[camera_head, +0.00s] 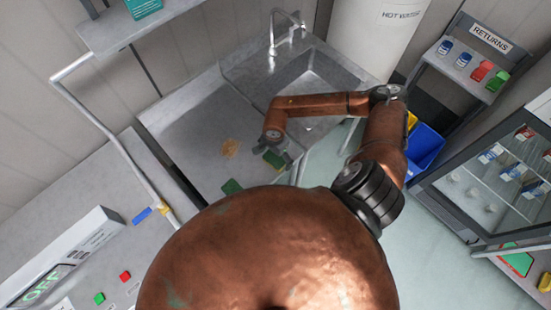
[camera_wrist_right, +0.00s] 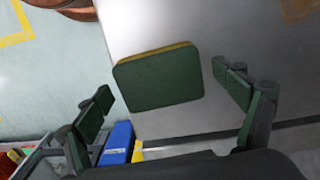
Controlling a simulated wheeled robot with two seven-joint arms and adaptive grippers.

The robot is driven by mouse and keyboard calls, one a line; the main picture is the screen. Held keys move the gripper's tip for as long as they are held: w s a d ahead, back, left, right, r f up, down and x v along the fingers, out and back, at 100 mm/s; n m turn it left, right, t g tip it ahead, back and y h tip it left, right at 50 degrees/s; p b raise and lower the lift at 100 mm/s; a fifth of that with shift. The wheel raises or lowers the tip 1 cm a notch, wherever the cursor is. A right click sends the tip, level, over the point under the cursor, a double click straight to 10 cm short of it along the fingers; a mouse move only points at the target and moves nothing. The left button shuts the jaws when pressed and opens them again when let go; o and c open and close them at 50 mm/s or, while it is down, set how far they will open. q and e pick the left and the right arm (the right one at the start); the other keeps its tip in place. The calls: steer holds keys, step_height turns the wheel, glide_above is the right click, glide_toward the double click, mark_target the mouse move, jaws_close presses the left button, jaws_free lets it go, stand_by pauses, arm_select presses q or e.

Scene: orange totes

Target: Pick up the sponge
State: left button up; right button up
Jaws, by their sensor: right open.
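The sponge (camera_wrist_right: 158,82) is a rounded rectangular block with a dark green top and a yellow lower layer. In the right wrist view it lies on the grey metal counter between my right gripper's spread fingers, with gaps on both sides. In the head view a green patch, probably the sponge (camera_head: 273,159), shows just below my right gripper (camera_head: 277,148), near the counter's front edge. My right gripper is open and empty, with green finger pads. My left gripper is not in view.
A brown stain (camera_head: 230,148) marks the counter (camera_head: 185,130). Another green piece (camera_head: 231,187) lies near the front edge. A sink (camera_head: 310,80) with a faucet (camera_head: 271,40) is behind my forearm. A blue bin (camera_head: 428,143) stands to the right.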

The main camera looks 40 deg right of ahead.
mark_target(275, 158)
steer(key=shift+c, duration=0.4)
steer(key=c, duration=0.7)
steer(key=shift+r, duration=0.15)
steer(key=shift+w+r, duration=0.1)
steer(key=shift+r, duration=0.15)
step_height(275, 158, up, 2)
steer(key=shift+r+b, duration=0.1)
steer(key=shift+b, duration=0.75)
steer(key=s+a+r+b, duration=0.1)
steer(key=s+a+r, duration=0.1)
steer(key=a+r, duration=0.1)
steer(key=s+a+r+b, duration=0.1)
steer(key=s+a+r, duration=0.2)
steer(key=a, duration=0.1)
steer(key=s+a+r+b, duration=0.1)
steer(key=s+a+r, duration=0.2)
steer(key=a+r, duration=0.1)
steer(key=shift+s+a, duration=0.1)
steer(key=shift+a, duration=0.2)
